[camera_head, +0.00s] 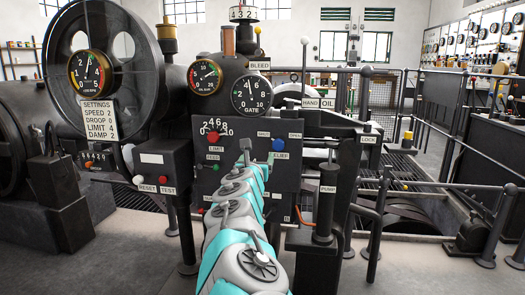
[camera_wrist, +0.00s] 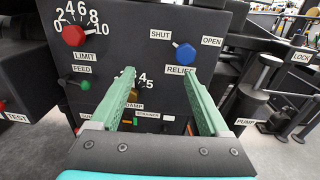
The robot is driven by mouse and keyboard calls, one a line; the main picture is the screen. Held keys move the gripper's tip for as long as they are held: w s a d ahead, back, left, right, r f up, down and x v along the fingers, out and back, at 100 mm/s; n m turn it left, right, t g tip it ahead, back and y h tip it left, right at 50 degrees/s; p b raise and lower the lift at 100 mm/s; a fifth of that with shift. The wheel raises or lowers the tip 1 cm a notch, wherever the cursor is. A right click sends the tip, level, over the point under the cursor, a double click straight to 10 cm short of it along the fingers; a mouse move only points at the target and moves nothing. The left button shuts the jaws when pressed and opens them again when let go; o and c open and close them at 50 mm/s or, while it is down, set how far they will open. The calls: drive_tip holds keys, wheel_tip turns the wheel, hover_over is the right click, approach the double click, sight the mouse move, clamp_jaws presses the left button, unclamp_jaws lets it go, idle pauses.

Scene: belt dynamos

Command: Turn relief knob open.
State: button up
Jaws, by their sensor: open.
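The relief knob (camera_wrist: 185,54) is blue and sits on the dark panel above the RELIEF label, with SHUT to its upper left and OPEN to its right. A small light mark shows at its upper-left edge, toward SHUT. In the head view the knob (camera_head: 278,145) is just right of my gripper (camera_head: 246,148). In the wrist view my gripper (camera_wrist: 159,73) is open and empty, with two green fingers pointing at the panel. The right fingertip is just below the knob, near the RELIEF label. I cannot tell whether they touch.
The red LIMIT knob (camera_wrist: 73,35) and green FEED knob (camera_wrist: 85,85) are left on the same panel. The DAMP dial shows partly between my fingers. The PUMP post (camera_head: 326,205) stands at the right, with railings beyond. A RESET/TEST box (camera_head: 160,170) is at the left.

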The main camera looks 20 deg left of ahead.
sight(279, 144)
drive_tip(key=x, duration=0.6)
drive_tip(key=shift+w+p, duration=0.2)
drive_tip(key=shift+p, duration=0.15)
drive_tip(key=shift+r, duration=0.1)
clamp_jaws()
idle(0.5)
idle(0.4)
idle(0.4)
